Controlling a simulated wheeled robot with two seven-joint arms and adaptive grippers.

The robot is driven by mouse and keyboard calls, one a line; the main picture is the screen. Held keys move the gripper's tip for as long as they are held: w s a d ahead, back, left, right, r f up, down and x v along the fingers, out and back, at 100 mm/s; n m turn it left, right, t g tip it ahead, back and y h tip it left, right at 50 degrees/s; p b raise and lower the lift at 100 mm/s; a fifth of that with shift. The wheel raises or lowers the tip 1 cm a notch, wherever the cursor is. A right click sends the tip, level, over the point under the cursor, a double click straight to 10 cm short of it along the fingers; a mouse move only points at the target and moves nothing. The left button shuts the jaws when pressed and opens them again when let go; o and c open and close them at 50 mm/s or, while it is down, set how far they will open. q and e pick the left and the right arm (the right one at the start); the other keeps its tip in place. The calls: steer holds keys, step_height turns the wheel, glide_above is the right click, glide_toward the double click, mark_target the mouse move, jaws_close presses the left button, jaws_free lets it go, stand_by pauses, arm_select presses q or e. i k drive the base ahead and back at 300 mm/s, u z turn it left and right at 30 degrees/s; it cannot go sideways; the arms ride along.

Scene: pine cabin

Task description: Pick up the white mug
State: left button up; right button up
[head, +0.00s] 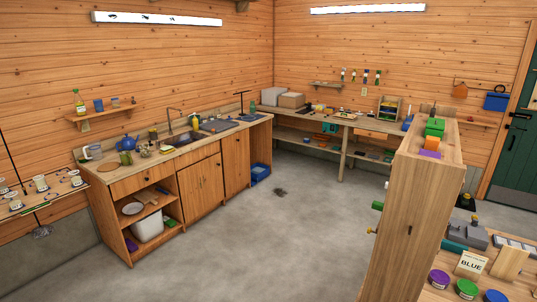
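A pale, partly see-through jug or mug (95,152) stands on the left end of the wooden counter (128,170). All are too small to tell for certain which is the white mug. Neither of my grippers is in view.
A blue teapot (127,143) stands near the pale vessel, and a sink (186,138) lies further right. A tall wooden cabinet (408,225) and a table with coloured-lidded jars (467,289) stand at the right. The grey floor (270,225) between is open.

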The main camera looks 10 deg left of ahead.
mark_target(145, 150)
steer(key=u, duration=0.35)
steer(key=i, duration=2.4)
steer(key=u, duration=0.6)
steer(key=i, duration=2.15)
steer(key=u, duration=0.15)
steer(key=k, duration=0.5)
steer(key=u, duration=1.65)
steer(key=i, duration=1.05)
steer(key=z, duration=1.75)
